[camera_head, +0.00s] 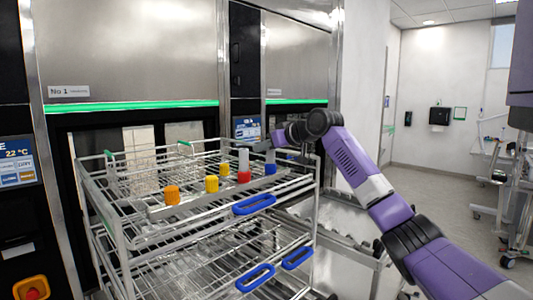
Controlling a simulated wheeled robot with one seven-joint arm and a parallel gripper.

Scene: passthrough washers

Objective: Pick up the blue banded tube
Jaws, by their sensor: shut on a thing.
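The blue banded tube (270,169) stands upright at the right end of a row of tubes on the top level of the wire rack. Its blue band shows low down; its upper part is mostly hidden by my gripper. My gripper (269,149) reaches in from the right and is shut on the upper part of this tube. The fingertips are small and partly hidden in this view. I cannot tell whether the tube's lower end is still seated in its holder.
A red banded tube (243,176) with a pale upper part stands just left of the gripper. Yellow (211,184) and orange (172,195) pieces stand further left on the same bar. The wire rack (120,252) has blue handles (254,204). Washer fronts (140,50) rise behind.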

